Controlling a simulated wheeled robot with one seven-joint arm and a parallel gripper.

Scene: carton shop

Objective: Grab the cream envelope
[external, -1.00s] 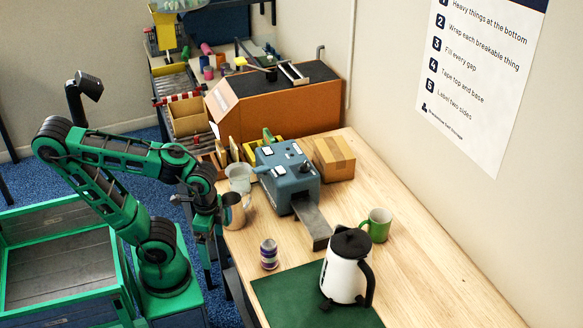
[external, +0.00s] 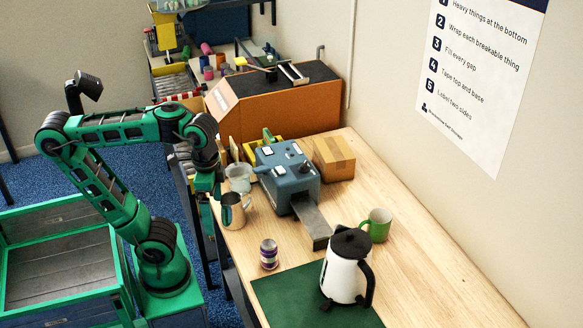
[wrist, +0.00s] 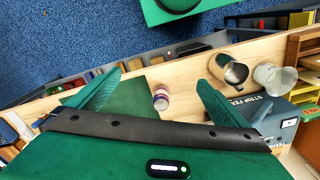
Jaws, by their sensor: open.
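I cannot clearly pick out a cream envelope in either current view. A pale upright edge (external: 222,156) shows behind my arm, left of the yellow item, but I cannot tell what it is. My gripper (external: 205,188) is above the left edge of the table, near the metal jug (external: 233,208). In the wrist view its two green fingers (wrist: 158,97) are spread wide, with nothing held between them. The jug shows there too (wrist: 232,72), right of the fingers.
The blue tape machine (external: 287,172), a small carton (external: 333,158), clear cup (external: 239,177), banded tin (external: 269,255), green mug (external: 378,225) and white kettle (external: 345,272) stand on the table (external: 430,265). A large brown box (external: 275,108) stands behind. The table's right side is clear.

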